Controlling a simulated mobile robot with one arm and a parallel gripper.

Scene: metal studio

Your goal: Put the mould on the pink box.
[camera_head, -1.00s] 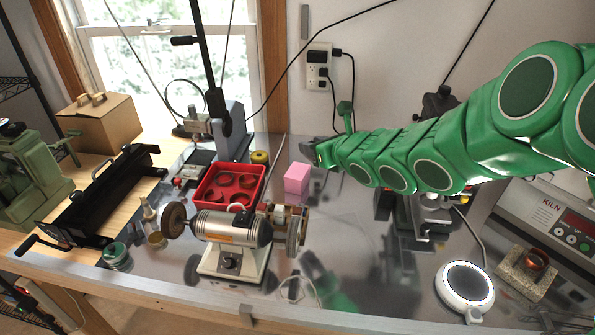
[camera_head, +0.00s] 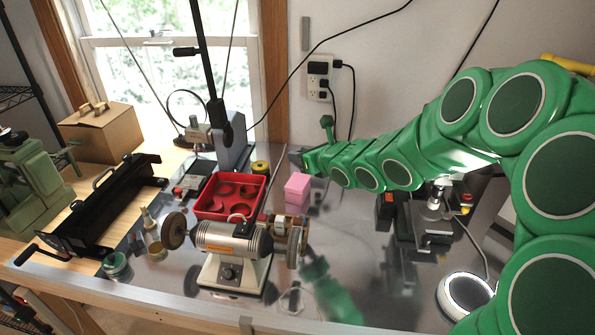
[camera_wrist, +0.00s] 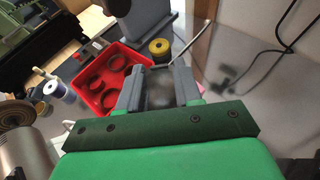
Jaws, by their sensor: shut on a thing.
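The pink box (camera_head: 297,189) stands on the metal bench, right of the red tray and behind the bench grinder. My gripper (camera_head: 291,153) is above and slightly behind it in the head view, apart from it. In the wrist view my gripper (camera_wrist: 160,86) is shut on a small grey, blurred piece (camera_wrist: 160,90) between its fingers, which appears to be the mould. In the head view this piece is too small to make out. The top of the pink box looks bare.
A red tray (camera_head: 204,211) with round red pieces lies left of the box. A bench grinder (camera_head: 232,240) stands in front, and a yellow roll (camera_head: 259,167) lies behind the tray. A black-and-grey machine (camera_head: 425,225) is at right. Bench between box and machine is clear.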

